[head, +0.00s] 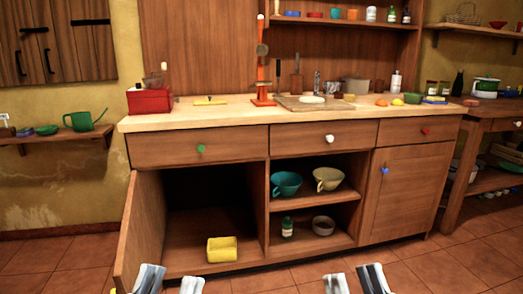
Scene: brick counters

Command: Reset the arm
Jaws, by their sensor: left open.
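My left gripper (171,279) shows at the bottom edge of the head view, left of the middle. Its two fingers are apart with nothing between them. My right gripper (353,279) shows at the bottom edge, right of the middle. Its fingers also stand apart, and I see nothing between them. Only the finger ends of both grippers are in view, and the rest of both arms is out of frame. Both grippers appear in front of the lower cabinet, and neither visibly touches anything.
The cabinet's left door (141,236) stands open toward me, close to my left gripper in the picture. A yellow container (222,249) sits inside on the cabinet floor. The wooden counter (225,113) carries several items. Tiled floor (445,268) is clear at the right.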

